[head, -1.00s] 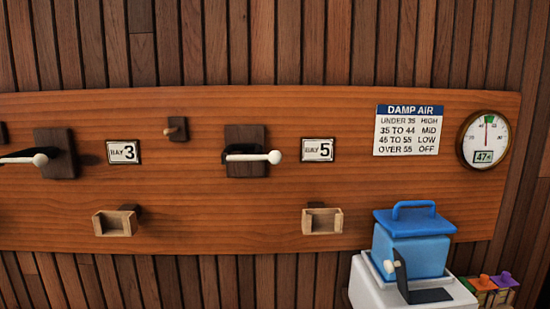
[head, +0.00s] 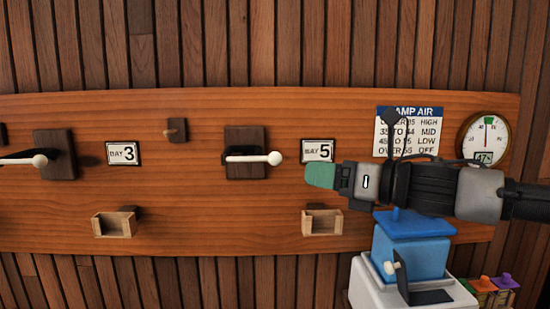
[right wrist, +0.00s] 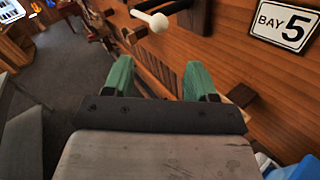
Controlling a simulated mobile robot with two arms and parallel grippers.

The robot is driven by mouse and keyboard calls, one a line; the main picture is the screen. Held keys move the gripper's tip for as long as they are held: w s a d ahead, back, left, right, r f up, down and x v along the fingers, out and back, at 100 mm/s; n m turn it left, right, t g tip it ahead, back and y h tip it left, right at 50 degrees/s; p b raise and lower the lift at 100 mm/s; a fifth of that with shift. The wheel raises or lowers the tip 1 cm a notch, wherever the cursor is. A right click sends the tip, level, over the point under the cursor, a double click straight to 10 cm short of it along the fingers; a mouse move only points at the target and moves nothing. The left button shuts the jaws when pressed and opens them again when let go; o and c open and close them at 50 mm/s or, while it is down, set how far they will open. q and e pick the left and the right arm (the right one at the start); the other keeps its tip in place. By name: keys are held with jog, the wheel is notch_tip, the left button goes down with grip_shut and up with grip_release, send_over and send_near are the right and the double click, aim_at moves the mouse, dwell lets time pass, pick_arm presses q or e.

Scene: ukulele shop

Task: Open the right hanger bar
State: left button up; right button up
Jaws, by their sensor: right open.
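The right hanger bar (head: 252,157) is a short bar with a white ball end on a dark wooden block (head: 245,137), left of the BAY 5 sign. Its ball end points right, and it lies across the front of the block. My right gripper (head: 318,176) comes in from the right, with green fingertips below the BAY 5 sign, to the right of the ball and apart from it. In the right wrist view the gripper (right wrist: 159,78) is open and empty, and the white ball (right wrist: 159,22) shows beyond the fingers. My left gripper is not in view.
Another hanger bar (head: 25,159) is at the left by the BAY 3 sign (head: 123,153). Small wooden holders (head: 323,222) stick out below. A blue lidded box (head: 412,245) stands under my right arm. The board between holder and hanger bar is clear.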

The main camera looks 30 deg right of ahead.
aim_at(277, 156)
jog(key=shift+n, duration=0.4)
jog(key=w+p, duration=0.1)
jog(key=w+a+r+p, duration=0.1)
jog(key=w+r+p, duration=0.1)
jog(key=w, duration=0.1)
jog(key=shift+a, duration=0.4)
jog(key=shift+w+a+f+p, duration=0.2)
jog(key=shift+w+a+p, duration=0.15)
jog(key=shift+w+p, duration=0.15)
jog(key=shift+p+x, duration=0.55)
jog(key=shift+x, duration=0.25)
jog(key=w+p, duration=0.1)
jog(key=p, duration=0.3)
jog(key=w+p, duration=0.1)
jog(key=p, duration=0.4)
jog(key=shift+r, duration=0.25)
jog(key=shift+w+a+f+p, duration=0.1)
jog(key=shift+w+a+p, duration=0.15)
jog(key=shift+p, duration=0.55)
jog(key=shift+a+f, duration=0.15)
jog(key=shift+a, duration=0.1)
